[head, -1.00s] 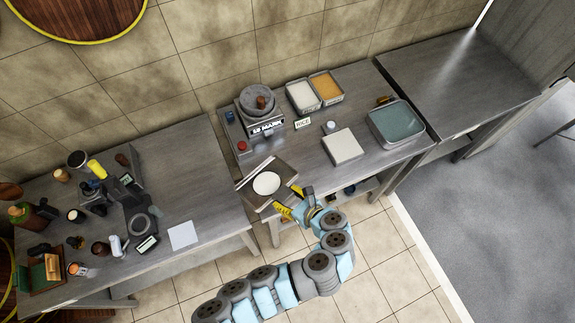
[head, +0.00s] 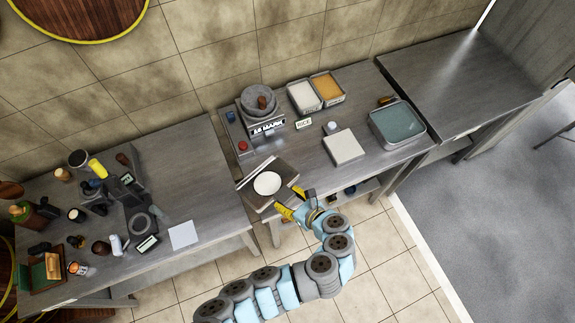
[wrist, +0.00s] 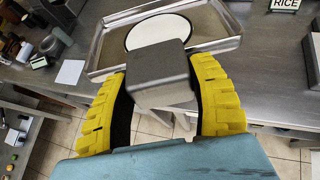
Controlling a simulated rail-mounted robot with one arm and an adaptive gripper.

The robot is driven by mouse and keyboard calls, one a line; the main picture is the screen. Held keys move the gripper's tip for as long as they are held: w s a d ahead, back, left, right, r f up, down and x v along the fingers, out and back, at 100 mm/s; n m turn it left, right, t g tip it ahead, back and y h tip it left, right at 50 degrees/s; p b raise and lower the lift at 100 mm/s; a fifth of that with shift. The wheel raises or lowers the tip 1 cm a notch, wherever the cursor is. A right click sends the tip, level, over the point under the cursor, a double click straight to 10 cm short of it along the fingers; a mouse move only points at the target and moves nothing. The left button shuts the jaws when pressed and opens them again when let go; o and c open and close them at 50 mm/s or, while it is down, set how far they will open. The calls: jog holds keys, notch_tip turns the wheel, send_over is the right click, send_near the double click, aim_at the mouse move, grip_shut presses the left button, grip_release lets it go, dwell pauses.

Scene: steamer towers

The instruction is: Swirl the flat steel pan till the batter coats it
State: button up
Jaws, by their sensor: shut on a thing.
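The flat steel pan (head: 259,200) is a shallow square tray at the front left of the middle table, with its near side at the table's front edge. It also shows in the wrist view (wrist: 218,44). A round white patch of batter (head: 267,184) lies in its middle and leaves the corners bare; its near part is hidden in the wrist view. My gripper (head: 294,203) has its yellow fingers shut on the pan's grey block handle (wrist: 160,75). Whether the pan touches the table I cannot tell.
A grinder (head: 262,107) stands behind the pan. A RICE label (head: 303,124), a pale square block (head: 343,147) and a tray of greenish liquid (head: 397,124) are to the right. Another table (head: 205,165) with tools and jars stands at left, across a narrow gap.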

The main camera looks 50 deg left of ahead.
jog(key=shift+w+d+f+y, duration=0.1)
jog(key=shift+d+f+y, duration=0.1)
jog(key=shift+f+y, duration=0.3)
jog(key=shift+d+f+y, duration=0.15)
jog(key=shift+f+y, duration=0.25)
jog(key=shift+y, duration=0.2)
jog(key=shift+s+f+n+t+b, duration=0.25)
jog(key=shift+n+b, duration=0.25)
jog(key=shift+b, duration=0.25)
jog(key=shift+s+r+n+t+b, duration=0.1)
jog(key=shift+r+n+t+b, duration=0.05)
jog(key=shift+n+t+b, duration=0.3)
jog(key=shift+r+p, duration=0.15)
jog(key=shift+p, duration=0.25)
jog(key=shift+m+g+p, duration=0.3)
jog(key=shift+m+p, duration=0.05)
jog(key=shift+p, duration=0.35)
jog(key=shift+w+m+g, duration=0.3)
jog(key=shift+m+g, duration=0.1)
jog(key=shift+m, duration=0.2)
